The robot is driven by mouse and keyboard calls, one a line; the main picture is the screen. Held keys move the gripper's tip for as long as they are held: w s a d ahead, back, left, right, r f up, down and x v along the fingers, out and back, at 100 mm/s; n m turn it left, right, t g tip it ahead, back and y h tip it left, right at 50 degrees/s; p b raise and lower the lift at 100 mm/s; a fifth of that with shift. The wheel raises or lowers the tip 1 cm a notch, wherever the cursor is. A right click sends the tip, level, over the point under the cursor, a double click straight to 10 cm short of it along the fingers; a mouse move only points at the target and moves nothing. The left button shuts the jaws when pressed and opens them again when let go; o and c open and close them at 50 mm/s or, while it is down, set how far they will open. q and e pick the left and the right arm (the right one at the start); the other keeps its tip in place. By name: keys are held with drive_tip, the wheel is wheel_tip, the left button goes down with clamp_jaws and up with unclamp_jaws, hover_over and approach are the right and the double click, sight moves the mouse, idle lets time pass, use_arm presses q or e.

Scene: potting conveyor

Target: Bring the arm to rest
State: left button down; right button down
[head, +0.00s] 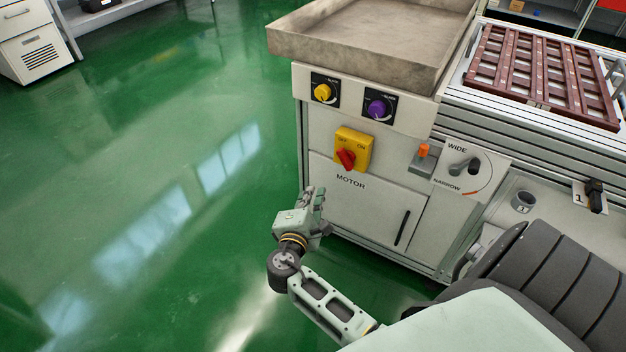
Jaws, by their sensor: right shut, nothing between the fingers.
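My right gripper (316,196) is at the middle of the view, at the end of my right arm (330,305), which comes in from the bottom. Its fingers are shut with nothing between them and point up in the picture. It appears in front of the lower left corner of the grey machine cabinet (340,202), below the MOTOR label. Whether it touches the cabinet I cannot tell for sure. My left gripper is not in view.
The cabinet carries a yellow knob (323,92), a purple knob (378,108), a red motor switch (346,159) and a WIDE/NARROW lever (463,168). A tray (365,45) sits on top, a brown grid (540,75) on the right. Open green floor (150,170) lies left.

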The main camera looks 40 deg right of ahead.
drive_tip(key=shift+s+a, duration=0.15)
drive_tip(key=shift+a, duration=0.1)
idle(0.4)
